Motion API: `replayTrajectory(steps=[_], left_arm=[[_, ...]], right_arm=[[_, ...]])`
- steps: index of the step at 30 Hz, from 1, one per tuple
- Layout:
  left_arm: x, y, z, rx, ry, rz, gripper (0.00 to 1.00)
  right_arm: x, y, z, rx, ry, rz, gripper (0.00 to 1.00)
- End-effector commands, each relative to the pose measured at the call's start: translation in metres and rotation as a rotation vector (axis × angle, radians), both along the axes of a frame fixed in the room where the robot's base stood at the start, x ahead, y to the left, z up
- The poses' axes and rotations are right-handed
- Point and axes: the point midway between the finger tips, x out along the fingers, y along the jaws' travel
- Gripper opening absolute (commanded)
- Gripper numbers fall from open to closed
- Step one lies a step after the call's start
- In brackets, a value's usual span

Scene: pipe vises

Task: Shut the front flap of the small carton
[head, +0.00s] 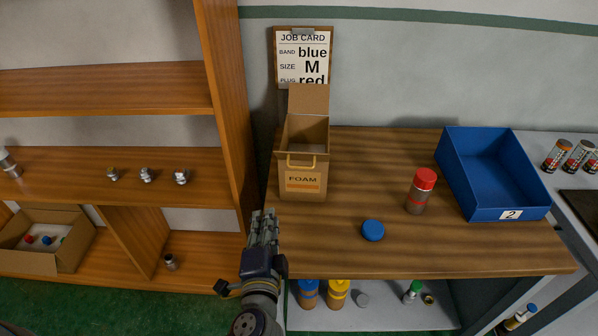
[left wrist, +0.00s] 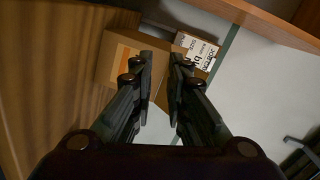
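The small carton (head: 305,190), brown with an orange FOAM label, stands upright on the wooden bench. Its top is open, and a back flap (head: 309,99) stands up behind the opening.
A blue cap (head: 373,230), a red-capped bottle (head: 420,192) and a blue bin (head: 482,205) lie right of the carton. A job card (head: 303,57) hangs behind it. A wooden shelf unit (head: 232,120) rises close on the left. The bench front is mostly clear.

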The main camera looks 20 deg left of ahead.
Motion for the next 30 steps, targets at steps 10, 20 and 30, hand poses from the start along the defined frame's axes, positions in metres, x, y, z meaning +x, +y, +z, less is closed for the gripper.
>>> replayTrajectory(steps=[10, 20, 30], left_arm=[[0.021, -0.056, 0.042, 0.315, -0.154, -0.164, 0.15], [0.073, -0.046, 0.052, 0.317, -0.154, -0.163, 0.15], [0.119, -0.039, 0.054, 0.315, -0.153, -0.164, 0.15]], right_arm=[[0.006, 0.001, 0.003, 0.001, -0.010, 0.000, 0.40], [0.006, 0.001, 0.027, 0.001, -0.010, 0.000, 0.40], [0.006, 0.000, 0.041, 0.001, -0.009, 0.000, 0.40]])
